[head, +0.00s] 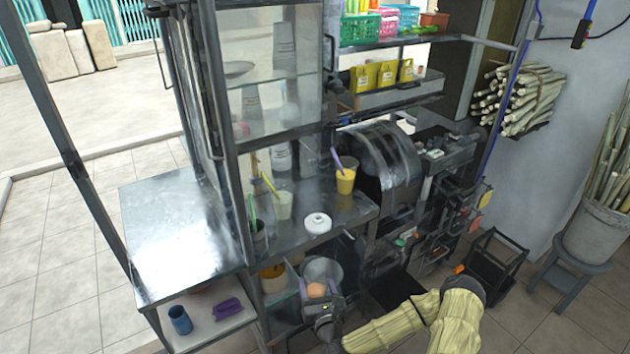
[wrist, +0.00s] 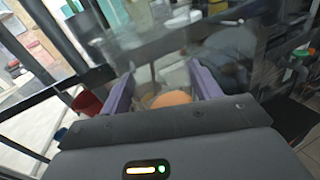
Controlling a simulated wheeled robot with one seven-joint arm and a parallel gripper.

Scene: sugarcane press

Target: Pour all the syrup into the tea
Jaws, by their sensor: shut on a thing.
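My gripper (head: 317,297) is at the lower shelf under the counter, just in front of a metal pot. In the wrist view its two purple fingers (wrist: 163,88) stand on either side of a round orange-topped thing (wrist: 170,98), and it is shut on this. The orange top also shows in the head view (head: 316,289). Whether it is the syrup in a vessel cannot be told, as my gripper hides the lower part. A cup with yellow drink and a purple straw (head: 345,181) stands on the counter. A paler cup with a yellow-green straw (head: 283,206) stands left of it. I cannot tell which is the tea.
A white round lidded thing (head: 317,223) sits on the counter edge. The metal pot (head: 322,268) is close behind my gripper. The left steel tabletop (head: 180,235) is clear.

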